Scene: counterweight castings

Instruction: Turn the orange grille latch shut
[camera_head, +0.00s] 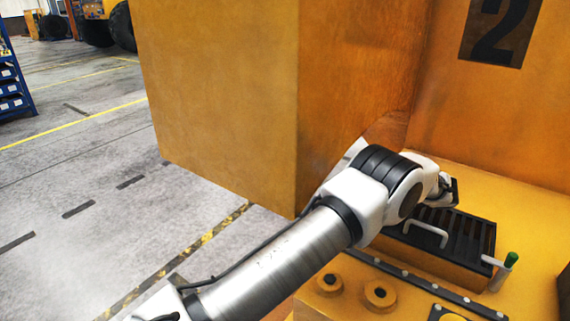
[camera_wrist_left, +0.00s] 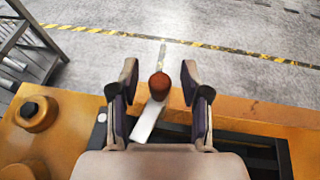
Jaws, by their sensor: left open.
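The grille latch shows in the left wrist view as a white flat lever (camera_wrist_left: 148,121) with an orange-brown knob (camera_wrist_left: 159,85) at its far end. The lever slants slightly left from the knob. My left gripper (camera_wrist_left: 159,74) is open, with one finger on each side of the knob and visible space on both sides. In the head view my left gripper (camera_head: 450,190) is over the far end of the dark slatted grille (camera_head: 462,232), and the orange knob is hidden there. My right gripper is not in view.
A white handle (camera_head: 426,232) and a white lever with a green tip (camera_head: 511,260) are at the grille. A large orange block (camera_head: 220,100) rises beside my left arm. Round bosses (camera_head: 380,293) stand on the near ledge. Open floor (camera_head: 80,170) lies left.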

